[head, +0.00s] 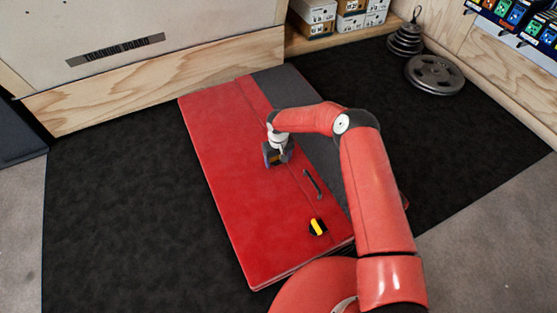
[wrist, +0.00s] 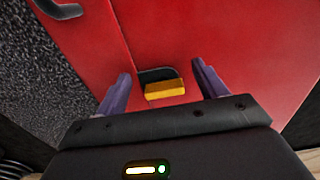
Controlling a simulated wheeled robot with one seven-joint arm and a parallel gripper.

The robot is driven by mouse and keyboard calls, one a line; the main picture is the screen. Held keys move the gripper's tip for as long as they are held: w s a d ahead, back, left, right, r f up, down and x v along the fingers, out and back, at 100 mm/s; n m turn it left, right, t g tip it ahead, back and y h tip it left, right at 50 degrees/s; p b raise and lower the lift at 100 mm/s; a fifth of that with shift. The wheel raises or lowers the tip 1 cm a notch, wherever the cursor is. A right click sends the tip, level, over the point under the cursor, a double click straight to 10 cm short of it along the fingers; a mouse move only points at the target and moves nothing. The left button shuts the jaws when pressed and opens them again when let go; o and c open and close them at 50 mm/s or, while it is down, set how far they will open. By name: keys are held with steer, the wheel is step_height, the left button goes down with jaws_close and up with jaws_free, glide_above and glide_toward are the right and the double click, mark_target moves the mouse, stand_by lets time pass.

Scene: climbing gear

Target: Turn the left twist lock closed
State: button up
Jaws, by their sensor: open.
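The left twist lock, a yellow bar (wrist: 165,90) on a black base (wrist: 157,74), sits on the red panel near its seam in the wrist view. My gripper (wrist: 161,72) is open, with one purple finger on each side of the lock. The fingers look apart from the yellow bar, and the bar lies crosswise between them. In the head view my gripper (head: 277,157) points down over the far part of the red panel (head: 235,185) and hides most of this lock. The other twist lock (head: 317,227), yellow on black, is nearer me.
A dark handle (head: 312,184) lies between the two locks and also shows at the wrist view's top left (wrist: 60,8). A grey strip (head: 285,85) runs beside the red panel. Weight plates (head: 434,75) and boxes (head: 352,20) stand far off. The black floor mat (head: 120,190) is clear on the left.

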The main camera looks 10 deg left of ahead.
steer(key=shift+f, duration=0.3)
jaws_close()
jaws_free()
stand_by(0.7)
step_height(320, 180, up, 8)
steer(key=s+d, duration=0.1)
steer(key=s, duration=0.1)
steer(key=shift+s+d+p, duration=0.15)
steer(key=shift+d+p, duration=0.25)
